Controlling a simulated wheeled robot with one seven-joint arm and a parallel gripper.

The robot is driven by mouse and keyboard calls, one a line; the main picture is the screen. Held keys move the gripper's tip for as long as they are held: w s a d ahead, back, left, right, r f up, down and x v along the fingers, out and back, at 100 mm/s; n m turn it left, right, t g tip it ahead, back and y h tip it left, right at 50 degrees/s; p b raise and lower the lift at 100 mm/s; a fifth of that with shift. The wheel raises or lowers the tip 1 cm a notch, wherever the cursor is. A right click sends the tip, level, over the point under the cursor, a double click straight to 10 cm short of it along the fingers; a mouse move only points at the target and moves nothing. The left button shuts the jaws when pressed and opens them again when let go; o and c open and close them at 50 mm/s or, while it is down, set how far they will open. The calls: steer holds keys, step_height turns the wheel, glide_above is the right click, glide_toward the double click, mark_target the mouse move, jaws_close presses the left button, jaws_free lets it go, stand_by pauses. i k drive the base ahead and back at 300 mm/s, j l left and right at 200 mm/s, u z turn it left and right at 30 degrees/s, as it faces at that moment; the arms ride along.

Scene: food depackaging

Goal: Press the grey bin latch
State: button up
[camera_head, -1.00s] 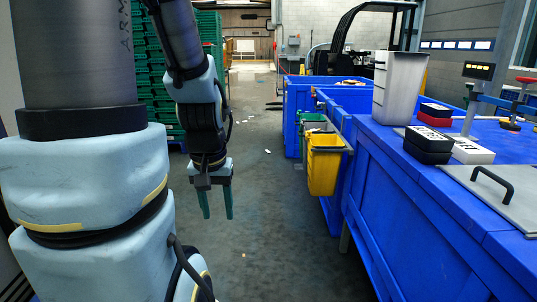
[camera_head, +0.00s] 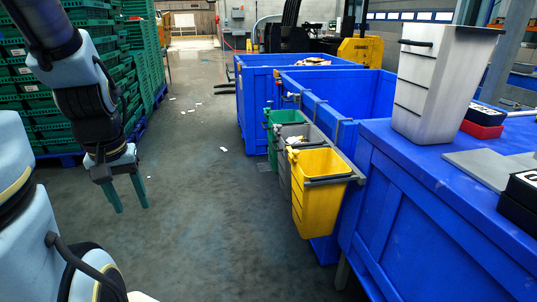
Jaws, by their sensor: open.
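A grey bin (camera_head: 287,152) hangs on the side of the blue crates, between a green bin (camera_head: 273,122) and a yellow bin (camera_head: 318,194). The yellow bin hides much of it, and its latch is too small to make out. My gripper (camera_head: 127,194) points down over the floor at the left, fingers apart and empty. It is well to the left of the bins and touches nothing.
A blue worktable (camera_head: 420,210) at the right carries a tall grey-white container (camera_head: 437,90) and dark boxes. Blue crates (camera_head: 345,95) stand behind the bins. Stacked green crates (camera_head: 50,110) are at the left. The floor (camera_head: 205,190) between is clear apart from small scraps.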

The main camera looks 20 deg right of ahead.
mark_target(277, 130)
steer(key=i+z, duration=0.25)
steer(key=i+j+z, duration=0.25)
steer(key=i, duration=0.2)
steer(key=i+j+z, duration=0.35)
steer(key=i+z, duration=0.3)
steer(key=i+j+z, duration=0.2)
steer(key=z, duration=0.15)
steer(key=i+j+z, duration=0.5)
steer(key=j+z, duration=0.25)
steer(key=i+j+z, duration=0.15)
steer(key=j+u, duration=0.5)
steer(key=u, duration=0.2)
steer(key=j+u, duration=0.35)
steer(key=k+l, duration=0.05)
steer(key=l, duration=0.05)
